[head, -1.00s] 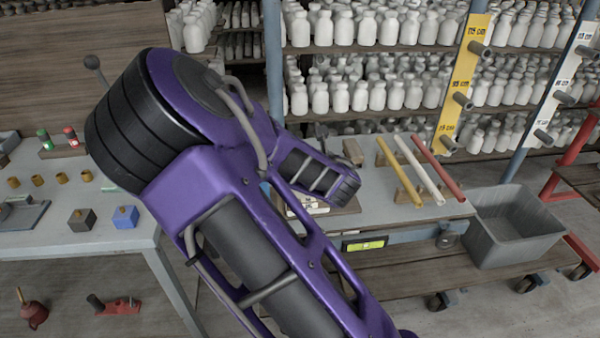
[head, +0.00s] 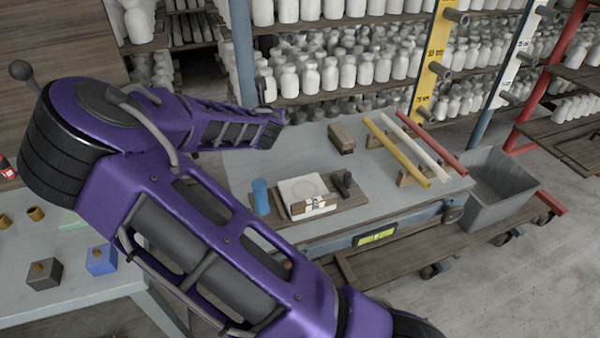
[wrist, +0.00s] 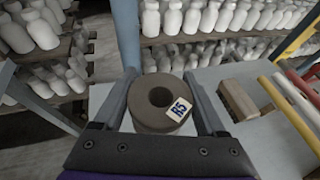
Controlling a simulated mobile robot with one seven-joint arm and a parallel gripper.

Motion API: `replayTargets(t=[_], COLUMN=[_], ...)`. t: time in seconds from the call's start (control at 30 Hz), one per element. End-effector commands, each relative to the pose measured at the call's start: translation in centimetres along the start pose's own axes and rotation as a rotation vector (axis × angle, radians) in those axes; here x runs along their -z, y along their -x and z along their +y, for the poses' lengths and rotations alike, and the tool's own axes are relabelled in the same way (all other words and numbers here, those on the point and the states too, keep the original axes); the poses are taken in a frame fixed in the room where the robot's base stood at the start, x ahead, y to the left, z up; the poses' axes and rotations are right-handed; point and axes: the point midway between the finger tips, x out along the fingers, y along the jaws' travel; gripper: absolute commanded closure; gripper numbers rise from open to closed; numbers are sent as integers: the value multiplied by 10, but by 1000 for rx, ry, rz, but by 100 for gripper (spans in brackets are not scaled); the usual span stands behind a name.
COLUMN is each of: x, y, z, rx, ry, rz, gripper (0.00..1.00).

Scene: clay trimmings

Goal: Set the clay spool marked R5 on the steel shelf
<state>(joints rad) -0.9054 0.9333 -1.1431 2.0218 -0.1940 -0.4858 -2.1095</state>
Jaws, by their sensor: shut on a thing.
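The clay spool (wrist: 144,90) is a grey-brown ring with a dark round hole in its top. A white and blue tag on it reads R5. My gripper (wrist: 160,74) is shut on it, with one grey finger on each side. In the head view my arm hides the spool. A rack with blue posts (head: 240,45) stands behind the bench, and white bottles (head: 310,77) fill its shelves. I cannot tell which surface is the steel shelf.
A grey bench (head: 330,225) holds a wooden block (head: 341,138), a board with a white tile (head: 303,190), a blue cylinder (head: 261,197), and yellow, white and red rods (head: 397,150). A grey bin (head: 495,195) stands at right. Bare bench top lies around the block.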

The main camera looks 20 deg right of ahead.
Motion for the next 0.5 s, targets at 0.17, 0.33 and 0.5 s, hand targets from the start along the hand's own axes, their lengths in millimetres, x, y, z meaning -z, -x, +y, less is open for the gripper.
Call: replayTargets(t=[0.17, 0.33, 0.5], x=[-8, -2, 12], y=[-44, -65, -72], z=[5, 21, 38], rx=[214, 388, 501], ry=[-83, -155, -204], rz=[-6, -5, -4], gripper=[99, 99, 99])
